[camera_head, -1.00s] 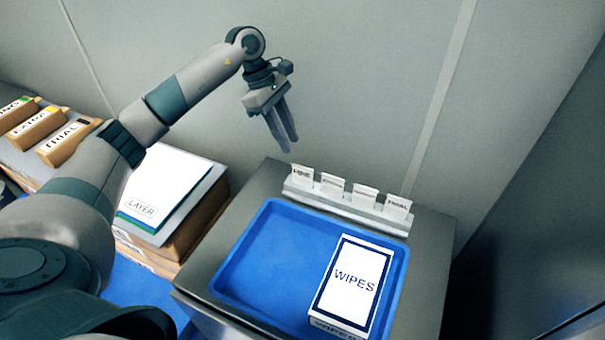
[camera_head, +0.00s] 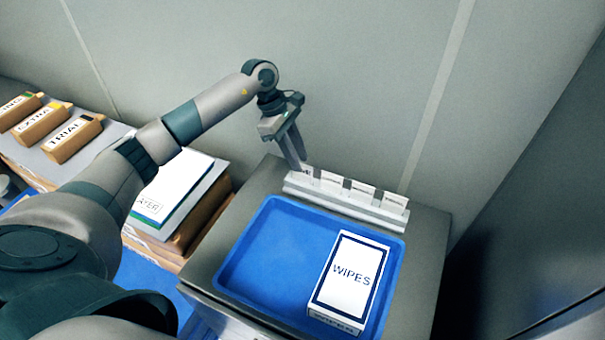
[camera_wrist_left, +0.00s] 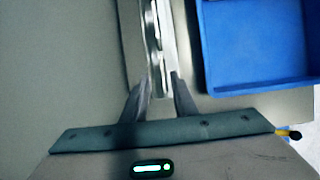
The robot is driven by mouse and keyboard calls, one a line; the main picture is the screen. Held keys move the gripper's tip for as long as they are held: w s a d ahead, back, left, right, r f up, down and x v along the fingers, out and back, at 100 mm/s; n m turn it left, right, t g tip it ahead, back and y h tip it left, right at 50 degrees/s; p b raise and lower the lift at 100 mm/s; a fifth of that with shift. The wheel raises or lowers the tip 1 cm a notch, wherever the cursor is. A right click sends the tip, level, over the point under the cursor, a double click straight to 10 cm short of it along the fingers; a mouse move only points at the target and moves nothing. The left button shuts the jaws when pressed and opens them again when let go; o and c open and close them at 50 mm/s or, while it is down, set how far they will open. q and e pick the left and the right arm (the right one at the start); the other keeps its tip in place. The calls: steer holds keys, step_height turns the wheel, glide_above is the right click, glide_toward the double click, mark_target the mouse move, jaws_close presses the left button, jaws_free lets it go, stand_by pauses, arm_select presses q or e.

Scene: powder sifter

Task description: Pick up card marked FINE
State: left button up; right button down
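The card I take to be FINE (camera_head: 308,172) is the leftmost of several small white cards standing in a pale rack (camera_head: 345,203) behind the blue tray. Its word was legible earlier; now my fingers hide part of it. My left gripper (camera_head: 299,167) points down at this card, its fingertips at card height. In the left wrist view the two fingers (camera_wrist_left: 160,78) are apart, with the rack's end between and just beyond them. I cannot tell whether they touch the card. My right gripper is out of view.
The blue tray (camera_head: 240,262) holds a white WIPES box (camera_head: 350,275) at its right. A LAYER stack (camera_head: 170,190) stands left of the tray. Brown labelled packs, such as TRIAL (camera_head: 73,138), lie farther left. The wall (camera_head: 360,70) is close behind the rack.

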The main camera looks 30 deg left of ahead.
mark_target(303, 176)
arm_select(q)
steer(key=shift+s+d+f+p, duration=0.2)
steer(key=shift+d+f+p, duration=0.25)
steer(key=shift+p, duration=0.3)
steer(key=p+x, duration=0.1)
steer(key=x, duration=0.1)
steer(key=shift+f+p, duration=0.35)
steer(key=shift+d+f, duration=0.1)
steer(key=shift+f, duration=0.25)
steer(key=shift+c, duration=0.4)
jaws_close()
